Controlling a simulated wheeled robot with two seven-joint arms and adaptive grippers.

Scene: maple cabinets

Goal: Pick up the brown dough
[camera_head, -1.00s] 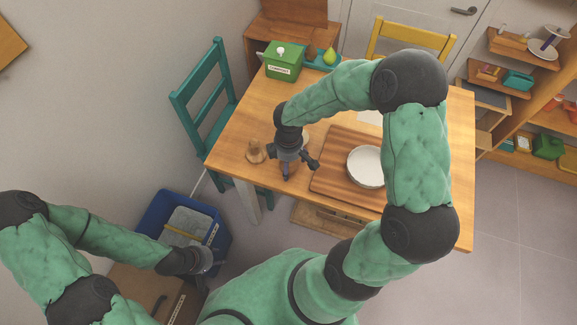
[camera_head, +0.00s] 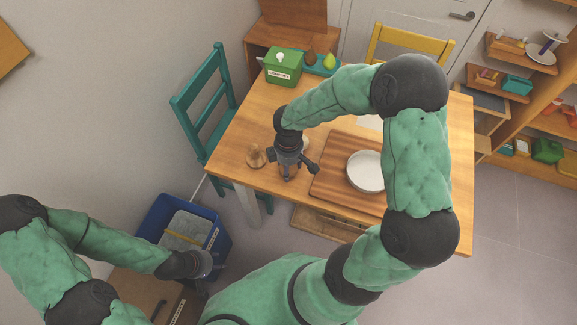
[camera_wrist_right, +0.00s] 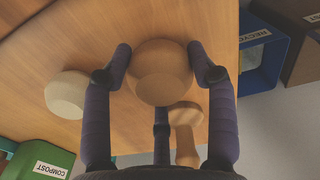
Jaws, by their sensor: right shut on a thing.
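The brown dough (camera_wrist_right: 160,68) is a rounded tan lump between the fingers of my right gripper (camera_wrist_right: 160,62) in the right wrist view. The right gripper is shut on it, with a finger against each side. In the head view this gripper (camera_head: 289,170) points down near the table's left end, and the dough is hidden beneath it. My left gripper (camera_head: 203,266) hangs low beside the blue bin, away from the table; its fingers are too unclear to judge.
A paler lump (camera_wrist_right: 67,94) and a wooden turned piece (camera_wrist_right: 186,128) stand close to the held dough. A cutting board (camera_head: 330,180) with a white bowl (camera_head: 366,172) lies to the right. A green compost box (camera_head: 283,68) stands at the back. The blue bin (camera_head: 160,217) is on the floor.

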